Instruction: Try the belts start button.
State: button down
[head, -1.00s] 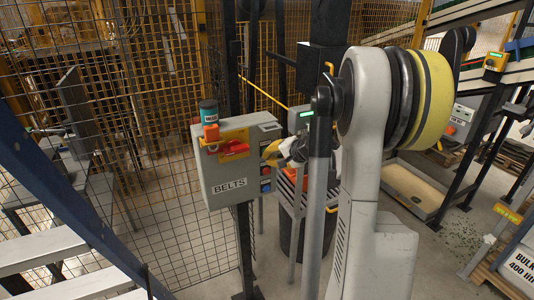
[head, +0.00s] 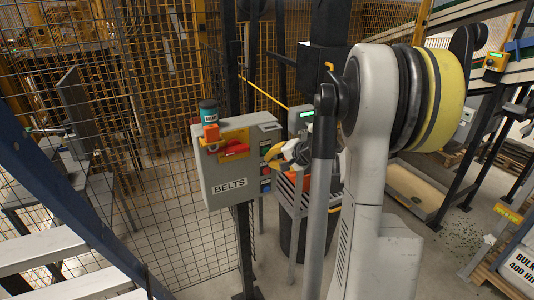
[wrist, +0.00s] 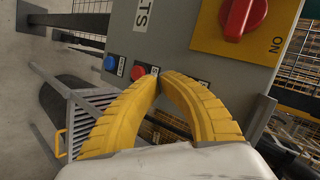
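The grey BELTS control box (head: 225,172) stands on a dark post in the head view. Its front has a red rotary handle (head: 234,149) on a yellow plate, with "ON" beside it in the wrist view. Small labelled buttons run down its right side. The wrist view shows a blue button (wrist: 110,62) and a red button (wrist: 138,70). My gripper (wrist: 160,77) is shut and empty, its yellow fingertips together, just past the red button in the row. The fingertips cover that part of the panel, and no start button shows clearly. I cannot tell whether they touch.
A teal-labelled can (head: 208,111) stands on top of the box, with an orange item below it. Mesh fencing (head: 140,150) rises behind and left. Open floor lies below.

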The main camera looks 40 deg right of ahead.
jog(key=shift+s+a, duration=0.25)
jog(key=shift+s, duration=0.55)
jog(key=shift+s+a, duration=0.2)
jog(key=shift+s, duration=0.65)
jog(key=shift+s+a, duration=0.25)
jog(key=shift+s, duration=0.55)
